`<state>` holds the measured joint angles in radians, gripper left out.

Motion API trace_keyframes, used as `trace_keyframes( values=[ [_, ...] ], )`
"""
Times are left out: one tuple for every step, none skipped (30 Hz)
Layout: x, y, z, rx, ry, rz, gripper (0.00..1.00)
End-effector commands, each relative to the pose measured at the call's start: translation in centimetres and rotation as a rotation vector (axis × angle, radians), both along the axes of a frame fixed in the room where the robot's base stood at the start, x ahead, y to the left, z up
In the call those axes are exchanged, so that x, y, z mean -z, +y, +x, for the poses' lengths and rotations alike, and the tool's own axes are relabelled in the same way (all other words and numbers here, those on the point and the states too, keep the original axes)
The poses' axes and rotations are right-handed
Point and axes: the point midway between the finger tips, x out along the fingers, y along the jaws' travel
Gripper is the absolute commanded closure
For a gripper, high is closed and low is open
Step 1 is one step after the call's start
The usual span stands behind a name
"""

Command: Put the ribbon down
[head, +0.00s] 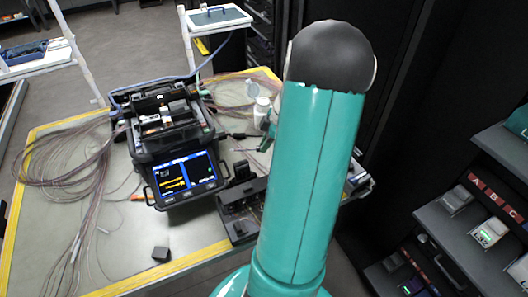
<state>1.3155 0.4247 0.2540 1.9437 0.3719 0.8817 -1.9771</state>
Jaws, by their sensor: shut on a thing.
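My gripper (264,147) shows only in part, at the left edge of my teal arm, low over the work table right of the fusion splicer (168,125). It is shut on the ribbon, a thin strand too small here to make out clearly. My arm hides the rest of the gripper and the table behind it. The splicer stands with its top open and its screen lit, showing yellow traces on blue and dark panels.
A black fixture (240,208) sits right of the screen, close to my arm. A white bottle (263,106) stands near the gripper. Loose fibre coils (62,165) cover the table's left. A small dark block (160,254) lies at the front. Shelves (465,235) stand at right.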

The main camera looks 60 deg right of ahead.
Motion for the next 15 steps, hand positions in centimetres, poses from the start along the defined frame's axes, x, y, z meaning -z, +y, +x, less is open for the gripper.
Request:
trace_keyframes(
  values=[
    [1.1, -0.5, 0.5, -0.001, 0.001, 0.006, 0.99],
    [1.7, -0.8, 0.7, -0.001, 0.000, 0.005, 0.99],
    [2.4, -1.2, 1.1, 0.000, 0.001, 0.006, 0.99],
    [2.9, -1.6, 1.3, 0.000, 0.000, 0.005, 0.99],
    [3.3, -1.9, 1.6, 0.001, 0.001, 0.004, 0.99],
    [3.9, -2.3, 1.8, 0.001, 0.001, 0.004, 0.99],
    [4.2, -2.5, 2.0, 0.001, 0.001, 0.003, 0.99],
    [4.6, -2.7, 2.1, 0.002, 0.001, 0.003, 0.99],
    [4.8, -2.9, 2.2, 0.002, 0.001, 0.003, 0.99],
    [5.0, -3.1, 2.3, 0.002, 0.000, 0.002, 0.99],
    [5.1, -3.2, 2.4, 0.001, 0.000, 0.002, 0.99],
    [5.3, -3.3, 2.5, 0.001, 0.000, 0.002, 0.99],
    [5.5, -3.4, 2.6, 0.002, 0.000, 0.002, 0.99],
    [5.7, -3.5, 2.7, 0.002, 0.001, 0.002, 0.99],
    [6.1, -3.7, 2.9, 0.002, 0.002, 0.002, 0.99]
  ],
)
